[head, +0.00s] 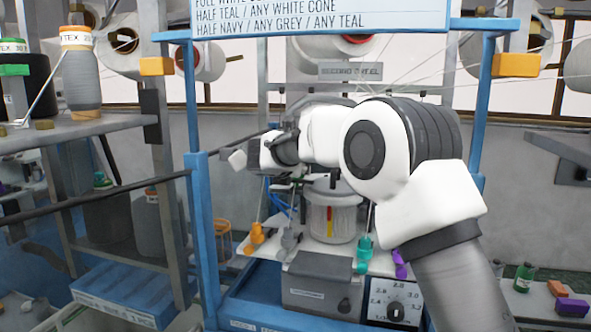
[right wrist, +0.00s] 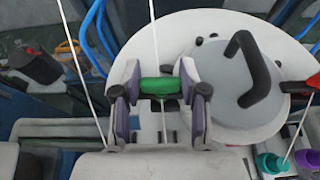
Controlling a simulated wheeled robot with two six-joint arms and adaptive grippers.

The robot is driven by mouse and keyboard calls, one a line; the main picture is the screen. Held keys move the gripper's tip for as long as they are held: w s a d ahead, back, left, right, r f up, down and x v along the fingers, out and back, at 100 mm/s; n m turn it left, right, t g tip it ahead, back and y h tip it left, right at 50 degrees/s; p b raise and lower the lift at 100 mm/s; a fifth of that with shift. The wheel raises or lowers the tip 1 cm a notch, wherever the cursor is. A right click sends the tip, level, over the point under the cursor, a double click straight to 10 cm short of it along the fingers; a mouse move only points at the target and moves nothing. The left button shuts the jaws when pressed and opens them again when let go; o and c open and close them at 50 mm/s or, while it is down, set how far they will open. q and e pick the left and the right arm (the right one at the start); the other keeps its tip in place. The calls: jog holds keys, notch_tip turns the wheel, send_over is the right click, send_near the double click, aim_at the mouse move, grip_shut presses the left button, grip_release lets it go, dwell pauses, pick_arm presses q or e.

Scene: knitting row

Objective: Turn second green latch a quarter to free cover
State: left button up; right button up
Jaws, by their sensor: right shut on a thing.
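In the right wrist view, the green latch (right wrist: 160,87) is a short bar lying crosswise beside the round, pale cover (right wrist: 215,75) with its black bent handle (right wrist: 255,70). My right gripper (right wrist: 160,104) is shut on the latch, with one purple-padded finger at each end of it. In the head view, my right arm comes in from the right, and its gripper (head: 262,155) is over the machine near the clear cylinder (head: 332,215). The latch is hidden there. My left gripper is in neither view.
Small orange (head: 256,236), teal (head: 364,252) and purple (head: 400,266) pieces stand on the white plate around the machine. A blue frame post (head: 203,240) rises at left and thin yarns run down near the gripper. A red part (right wrist: 300,86) is at the cover's right edge.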

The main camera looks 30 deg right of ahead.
jog(key=shift+w+r+m+g+h+p, duration=0.15)
jog(key=shift+m+g+h+p, duration=0.55)
jog(key=shift+p, duration=0.65)
jog(key=shift+s+r+m+g+h+p, duration=0.1)
jog(key=shift+m+g+h+p, duration=0.3)
jog(key=shift+m+g+p, duration=0.8)
jog(key=shift+f+m+g+p, duration=0.2)
jog(key=shift+m+g+p, duration=0.1)
jog(key=shift+g+p, duration=0.3)
jog(key=shift+f+m+g+h, duration=0.15)
jog(key=shift+m+g+h, duration=0.25)
jog(key=shift+m+g, duration=0.15)
jog(key=shift+m, duration=0.25)
jog(key=o, duration=1.2)
jog(key=shift+c, duration=0.2)
jog(key=shift+w+d+f, duration=0.1)
jog(key=shift+d+f, duration=0.05)
jog(key=shift+d, duration=0.15)
notch_tip(320, 180, up, 10)
jog(key=shift+f, duration=0.1)
